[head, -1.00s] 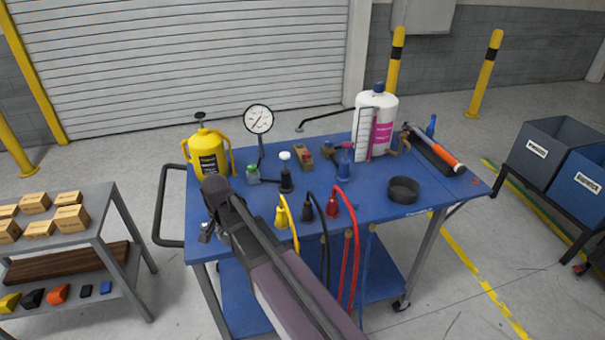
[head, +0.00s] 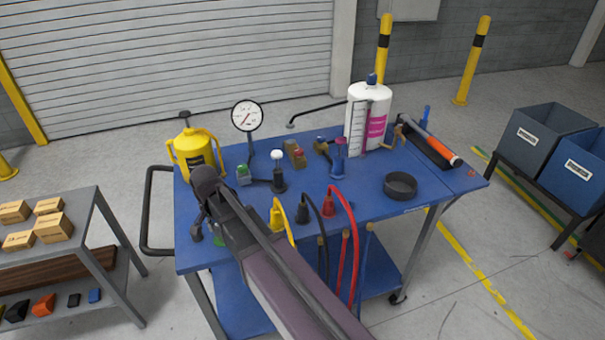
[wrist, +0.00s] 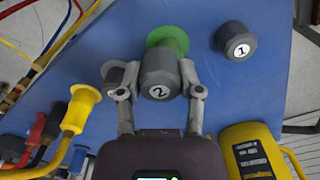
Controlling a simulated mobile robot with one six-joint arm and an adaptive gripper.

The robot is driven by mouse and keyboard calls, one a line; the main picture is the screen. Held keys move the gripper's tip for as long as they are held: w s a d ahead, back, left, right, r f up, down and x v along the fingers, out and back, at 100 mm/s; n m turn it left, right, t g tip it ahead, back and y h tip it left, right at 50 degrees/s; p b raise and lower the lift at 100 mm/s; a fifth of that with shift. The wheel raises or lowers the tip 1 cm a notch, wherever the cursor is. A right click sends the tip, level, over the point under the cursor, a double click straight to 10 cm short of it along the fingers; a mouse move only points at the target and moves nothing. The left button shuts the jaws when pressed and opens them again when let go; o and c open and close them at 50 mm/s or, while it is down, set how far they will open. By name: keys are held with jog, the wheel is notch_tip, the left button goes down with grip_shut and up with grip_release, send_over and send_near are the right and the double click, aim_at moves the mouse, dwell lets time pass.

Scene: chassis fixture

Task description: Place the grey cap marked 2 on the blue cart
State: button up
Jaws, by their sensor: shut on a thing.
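The grey cap marked 2 (wrist: 160,80) is between the fingers of my gripper (wrist: 158,88) in the wrist view, its number facing the camera. My gripper is shut on it. A green round piece (wrist: 168,40) shows just behind the cap; I cannot tell whether they touch. The blue cart (head: 285,210) fills the middle of the head view. There my gripper (head: 205,232) is low over the cart's near left corner, and my arm hides most of the cap. A bit of green (head: 218,241) shows beside it.
A grey cap marked 1 (wrist: 236,42) stands to the right in the wrist view. A yellow container (head: 195,150) is close beyond my gripper. Yellow, black and red (head: 330,207) hose plugs stand to the right. A black ring (head: 400,187) lies farther right, with bare blue top around it.

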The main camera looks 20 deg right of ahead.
aim_at(196, 217)
jog(key=shift+a, duration=0.3)
jog(key=w+a, duration=0.2)
jog(key=w, duration=0.2)
jog(key=w+a+f+b, duration=0.1)
jog(key=w, duration=0.4)
jog(key=w+a, duration=0.2)
jog(key=w, duration=0.2)
jog(key=shift+w+a+f, duration=0.2)
jog(key=shift+w+a, duration=0.05)
jog(key=shift+a, duration=0.1)
jog(key=shift+c, duration=0.7)
jog(key=shift+w+a, duration=0.2)
jog(key=shift+w, duration=0.35)
notch_tip(196, 217, down, 4)
jog(key=b, duration=0.4)
jog(key=shift+r, duration=0.15)
jog(key=shift+f+b, duration=0.25)
jog(key=shift+b, duration=0.05)
jog(key=o, duration=0.9)
jog(key=shift+r, duration=0.1)
jog(key=shift+r, duration=0.1)
